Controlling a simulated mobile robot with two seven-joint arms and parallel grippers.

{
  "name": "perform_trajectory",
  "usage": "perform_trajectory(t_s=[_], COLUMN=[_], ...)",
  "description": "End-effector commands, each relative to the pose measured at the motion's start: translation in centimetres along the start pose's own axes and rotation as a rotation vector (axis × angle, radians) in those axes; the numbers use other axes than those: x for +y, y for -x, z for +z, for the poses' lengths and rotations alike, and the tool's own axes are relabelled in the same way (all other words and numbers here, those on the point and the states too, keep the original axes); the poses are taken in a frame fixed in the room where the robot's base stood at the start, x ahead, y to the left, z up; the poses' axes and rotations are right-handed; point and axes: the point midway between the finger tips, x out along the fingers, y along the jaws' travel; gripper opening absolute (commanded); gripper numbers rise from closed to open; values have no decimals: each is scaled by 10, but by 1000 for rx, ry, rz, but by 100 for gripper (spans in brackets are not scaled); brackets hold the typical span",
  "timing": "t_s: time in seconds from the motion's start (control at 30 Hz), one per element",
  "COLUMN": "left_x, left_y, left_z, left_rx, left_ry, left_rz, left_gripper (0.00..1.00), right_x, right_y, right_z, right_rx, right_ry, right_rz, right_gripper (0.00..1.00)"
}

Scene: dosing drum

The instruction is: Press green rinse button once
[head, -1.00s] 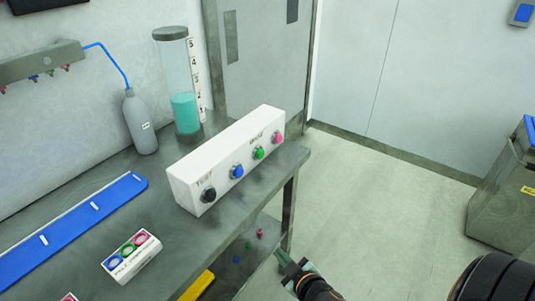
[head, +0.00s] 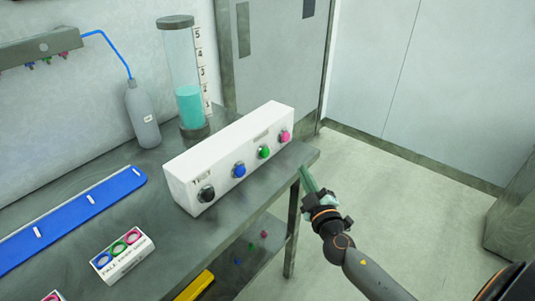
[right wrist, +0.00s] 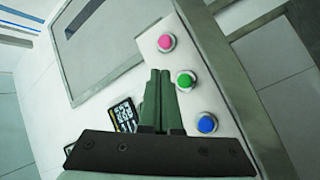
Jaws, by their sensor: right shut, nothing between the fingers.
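The white control box (head: 190,175) stands on the grey bench. Its front face carries a black knob (head: 206,194), a blue button (head: 239,170), the green button (head: 264,152) and a pink button (head: 285,136). My right gripper (head: 305,170) is shut and empty, in front of the box's right end and apart from the buttons in the head view. In the right wrist view its closed fingertips (right wrist: 158,72) appear beside the green button (right wrist: 186,79), with the pink button (right wrist: 166,42) above and the blue button (right wrist: 206,123) below. My left gripper is not in view.
A clear cylinder (head: 178,60) with teal liquid and a grey bottle (head: 142,115) stand behind the box. A blue strip (head: 75,217) and a small box with coloured rings (head: 122,258) lie on the bench (head: 165,235). The floor at right is open.

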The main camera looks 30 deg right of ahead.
Motion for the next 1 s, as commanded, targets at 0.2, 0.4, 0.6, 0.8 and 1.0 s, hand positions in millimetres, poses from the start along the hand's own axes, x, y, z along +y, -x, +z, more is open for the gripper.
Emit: perform_trajectory(t_s=[0.2,0.4,0.6,0.8,1.0], left_x=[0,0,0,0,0], left_y=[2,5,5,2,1], left_z=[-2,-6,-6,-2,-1], left_rx=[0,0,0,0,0], left_ry=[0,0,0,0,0], left_rz=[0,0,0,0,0], left_gripper=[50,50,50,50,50], right_x=[-4,-16,-29,-37,-38], right_y=[-9,-31,-52,-66,-70], right_z=[-5,-17,-28,-35,-38], right_rx=[-1,-1,0,-1,0], right_ry=[-2,-3,-4,-2,-1], right_rz=[1,1,0,0,-1], right_gripper=[0,0,0,0,0])
